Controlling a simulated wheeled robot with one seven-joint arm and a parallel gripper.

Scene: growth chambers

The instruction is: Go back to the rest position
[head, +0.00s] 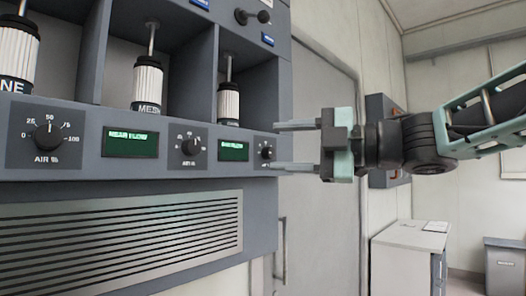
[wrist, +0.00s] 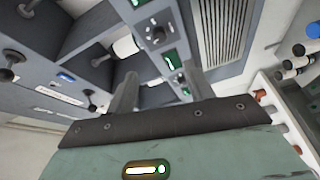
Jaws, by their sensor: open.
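My gripper (head: 296,146) is open and empty in the head view, with its two fingers spread one above the other and pointing left at the right end of the grey control panel (head: 90,170). The right dial (head: 267,152) is close to the fingertips. I cannot tell whether they touch the panel. In the wrist view my gripper (wrist: 158,88) shows its two fingers apart, with the panel beyond them and nothing between them. My arm reaches in from the right in the head view.
White ribbed cylinders (head: 147,82) stand in bays above the panel. A vent grille (head: 120,235) is below it. A white cabinet (head: 408,250) and a grey bin (head: 506,265) stand at the right. A wall box (head: 383,110) is behind my gripper. The wrist view shows capped vials (wrist: 297,64) at right.

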